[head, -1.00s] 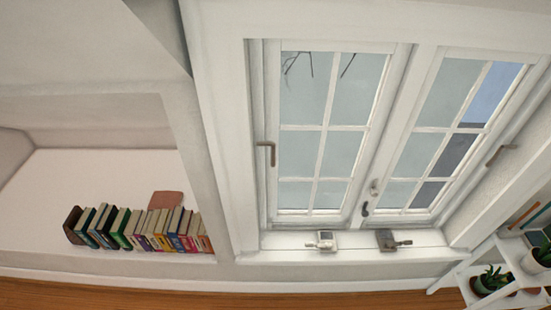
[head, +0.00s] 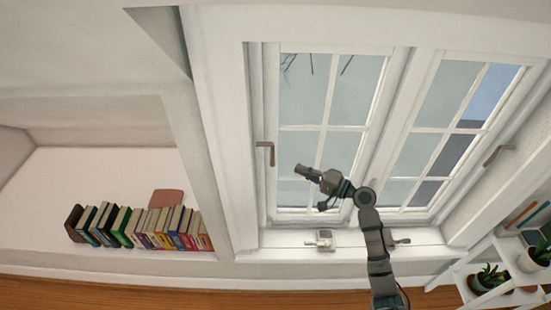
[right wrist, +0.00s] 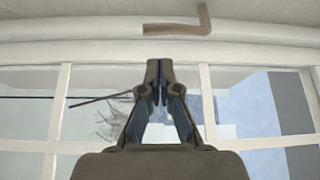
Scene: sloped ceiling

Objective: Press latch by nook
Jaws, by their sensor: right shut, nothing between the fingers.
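The brown L-shaped latch by the nook (head: 266,152) is on the left side of the window frame, beside the book nook. In the right wrist view it (right wrist: 182,28) lies at the top, just beyond the fingertips, with a visible gap. My right gripper (head: 300,170) is in front of the left window pane, to the right of and slightly below the latch. Its fingers (right wrist: 160,68) are together and hold nothing. My left gripper is not in view.
Another latch (head: 497,154) is on the window's right side. My right arm covers the middle window handles. Books (head: 140,228) stand in the nook at left. A white plant shelf (head: 470,270) is at lower right.

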